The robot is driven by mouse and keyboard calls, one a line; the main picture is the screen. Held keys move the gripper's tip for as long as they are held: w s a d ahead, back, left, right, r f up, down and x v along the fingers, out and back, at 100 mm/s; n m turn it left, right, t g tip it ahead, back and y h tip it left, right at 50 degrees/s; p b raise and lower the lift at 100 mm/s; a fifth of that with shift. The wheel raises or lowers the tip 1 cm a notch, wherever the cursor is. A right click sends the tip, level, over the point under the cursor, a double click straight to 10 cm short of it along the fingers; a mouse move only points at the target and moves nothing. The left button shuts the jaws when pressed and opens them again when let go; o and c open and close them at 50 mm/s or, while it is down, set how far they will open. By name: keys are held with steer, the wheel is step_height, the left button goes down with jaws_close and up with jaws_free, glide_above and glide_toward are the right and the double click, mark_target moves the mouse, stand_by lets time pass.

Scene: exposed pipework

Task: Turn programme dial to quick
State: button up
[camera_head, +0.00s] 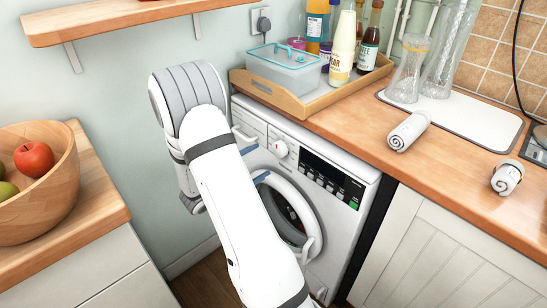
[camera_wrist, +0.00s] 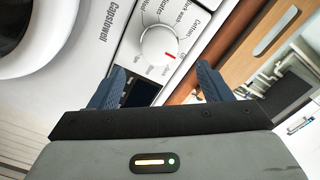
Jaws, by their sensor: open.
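The programme dial (camera_head: 280,149) is a round white knob on the front panel of the white washing machine (camera_head: 340,235). In the wrist view the dial (camera_wrist: 157,44) shows a red pointer mark (camera_wrist: 170,57) towards the lower right of the picture. Small labels ring the dial; I cannot tell for sure which one the mark meets. My gripper (camera_wrist: 160,78) is open, its two blue fingers apart and empty, with the dial ahead between and beyond the tips. In the head view my gripper (camera_head: 257,164) is just left of the dial, partly hidden by my arm.
A dark display with buttons (camera_head: 332,178) lies right of the dial, and the round door (camera_head: 310,245) is below. A wooden tray (camera_head: 300,108) with bottles and a lidded box stands on the worktop above. A fruit bowl (camera_head: 60,200) stands at the left.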

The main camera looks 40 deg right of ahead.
mark_target(278, 151)
steer(key=d, duration=0.7)
steer(key=shift+w+d, duration=0.15)
steer(key=shift+d, duration=0.2)
steer(key=shift+c, duration=0.2)
